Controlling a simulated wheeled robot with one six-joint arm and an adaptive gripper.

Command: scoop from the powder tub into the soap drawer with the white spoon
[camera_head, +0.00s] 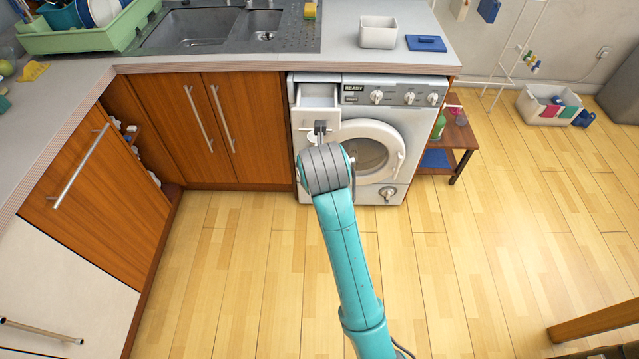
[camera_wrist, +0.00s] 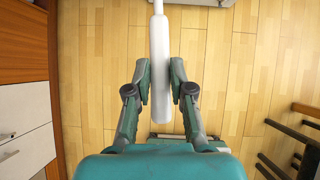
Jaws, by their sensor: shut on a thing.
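My gripper (camera_wrist: 160,78) is shut on the white spoon (camera_wrist: 160,40), its fingers on both sides of the thick handle. The spoon's thin neck runs out of the top of the wrist view, so its bowl is out of sight there. In the head view my gripper (camera_head: 320,127) is in front of the washing machine, just below the pulled-out soap drawer (camera_head: 318,95). The powder tub (camera_head: 378,38), white and open at the top, stands on the counter above the machine. Its contents are not clear.
A blue lid (camera_head: 426,43) lies right of the tub. The washing machine's round door (camera_head: 372,152) is beside my arm. A sink (camera_head: 212,27) and green dish rack (camera_head: 85,30) are at the left. A low wooden shelf (camera_head: 458,135) stands right of the machine.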

